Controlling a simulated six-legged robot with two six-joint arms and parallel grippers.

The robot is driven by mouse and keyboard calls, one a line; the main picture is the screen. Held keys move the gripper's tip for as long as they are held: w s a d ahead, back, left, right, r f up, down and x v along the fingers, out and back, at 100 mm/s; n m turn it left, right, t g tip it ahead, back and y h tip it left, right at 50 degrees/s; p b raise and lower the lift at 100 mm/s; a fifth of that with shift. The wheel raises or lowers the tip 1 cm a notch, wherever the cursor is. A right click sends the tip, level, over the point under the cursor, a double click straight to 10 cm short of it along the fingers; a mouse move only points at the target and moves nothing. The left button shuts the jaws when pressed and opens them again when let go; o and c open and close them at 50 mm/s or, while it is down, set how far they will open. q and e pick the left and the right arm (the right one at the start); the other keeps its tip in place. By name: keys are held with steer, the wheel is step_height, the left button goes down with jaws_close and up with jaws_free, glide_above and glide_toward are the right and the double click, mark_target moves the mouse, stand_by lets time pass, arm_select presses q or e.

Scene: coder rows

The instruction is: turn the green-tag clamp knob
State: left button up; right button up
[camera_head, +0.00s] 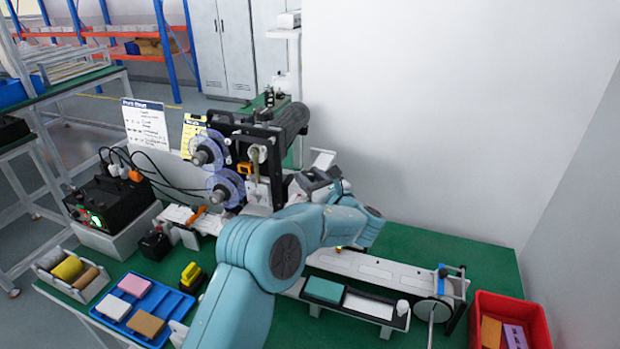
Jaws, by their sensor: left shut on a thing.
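The coder machine (250,155) stands at the back of the green bench, with two clear purple-blue reels on its left and a dark motor behind. My left arm comes up from the bottom and bends right. Its grey gripper (302,187) points back left at the right side of the machine's front. It is shut at the machine, apparently on the clamp knob. The fingertips, knob and green tag cannot be made out there, as the gripper and arm cover that spot. My right gripper is not in view.
A black power unit (105,205) with cables stands at left. A blue tray (168,297) holds colored blocks. A red bin (538,322) stands at the right. Bare green bench (470,252) lies behind the conveyor, by the wall.

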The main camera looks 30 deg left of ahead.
arm_select(q)
steer(key=shift+w+d+r+n+g+y, duration=0.1)
steer(key=shift+w+n+g+y, duration=0.1)
steer(key=shift+n+g, duration=0.25)
steer(key=shift+w+n+g+y, duration=0.1)
steer(key=shift+n+g+y, duration=0.1)
steer(key=shift+n+g, duration=0.25)
steer(key=shift+n+g+y+p, duration=0.3)
steer(key=shift+n+g+p, duration=0.65)
steer(key=shift+g, duration=0.75)
steer(key=o, duration=1)
steer(key=shift+o, duration=0.2)
